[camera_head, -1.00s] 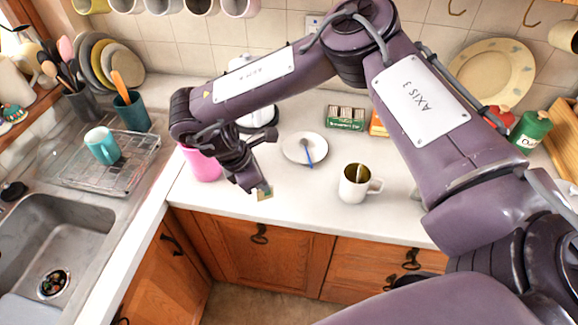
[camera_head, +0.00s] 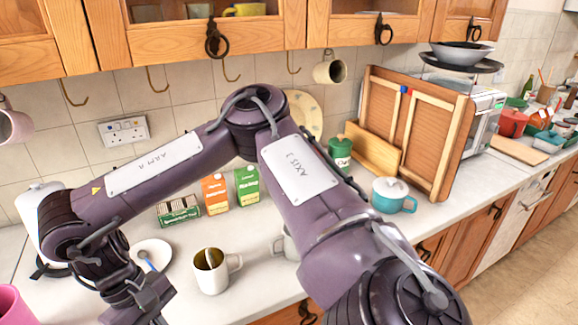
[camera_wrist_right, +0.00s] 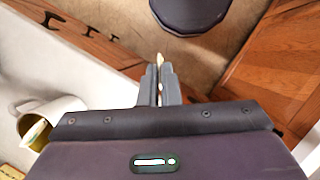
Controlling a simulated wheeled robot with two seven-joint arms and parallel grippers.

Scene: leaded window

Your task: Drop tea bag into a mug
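A white mug (camera_head: 222,277) with an olive inside stands on the counter. It also shows at the left of the right wrist view (camera_wrist_right: 66,106), with a pale, slim item in it. My right gripper (camera_wrist_right: 160,78) is closed on a small pale piece, apparently the tea bag (camera_wrist_right: 160,60), mostly hidden between the fingers. In the head view the right wrist is low, left of and nearer than the mug; the fingertips are cut off. An open green tea box (camera_head: 180,211) stands behind the mug. My left gripper is not in view.
A white saucer (camera_head: 158,250) with a blue-handled spoon lies left of the mug. Orange (camera_head: 215,194) and green (camera_head: 247,186) cartons stand behind. Another pale cup (camera_head: 284,246) is partly hidden by my arm. The counter's front edge is close.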

